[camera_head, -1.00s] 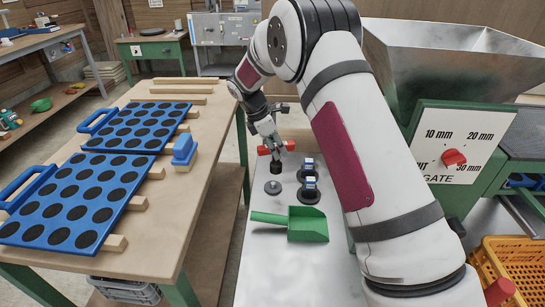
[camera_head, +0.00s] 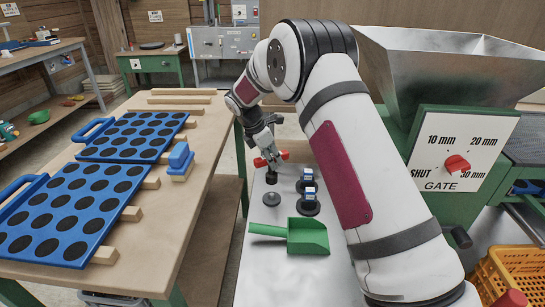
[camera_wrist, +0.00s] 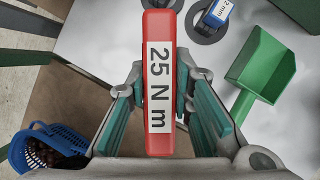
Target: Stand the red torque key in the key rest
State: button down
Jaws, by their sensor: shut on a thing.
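The red torque key (camera_head: 283,155) is a red bar; in the wrist view its top (camera_wrist: 157,120) bears the label "25 N m". My gripper (camera_head: 267,154) is shut on it, with the teal finger pads (camera_wrist: 158,115) either side of the bar in the wrist view. Below the key in the head view is a black cylindrical piece (camera_head: 271,171); whether it touches anything beneath cannot be told. A round grey disc (camera_head: 272,199), possibly the key rest, lies on the pale bench top just in front.
Two dark round stands with blue-and-white labelled pieces (camera_head: 307,202) stand close on the right. A green scoop (camera_head: 308,237) lies in front. The hopper machine (camera_head: 455,150) is at right. Blue trays (camera_head: 75,215) and a blue brush (camera_head: 179,160) occupy the left table.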

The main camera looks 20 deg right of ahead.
aim_at(271, 174)
jog(key=shift+f+b, duration=0.9)
jog(key=shift+f, duration=1.55)
jog(key=shift+f, duration=0.1)
jog(key=shift+f, duration=0.35)
jog(key=shift+f, duration=1)
jog(key=c, duration=1.3)
grip_release()
jog(key=shift+c, duration=0.2)
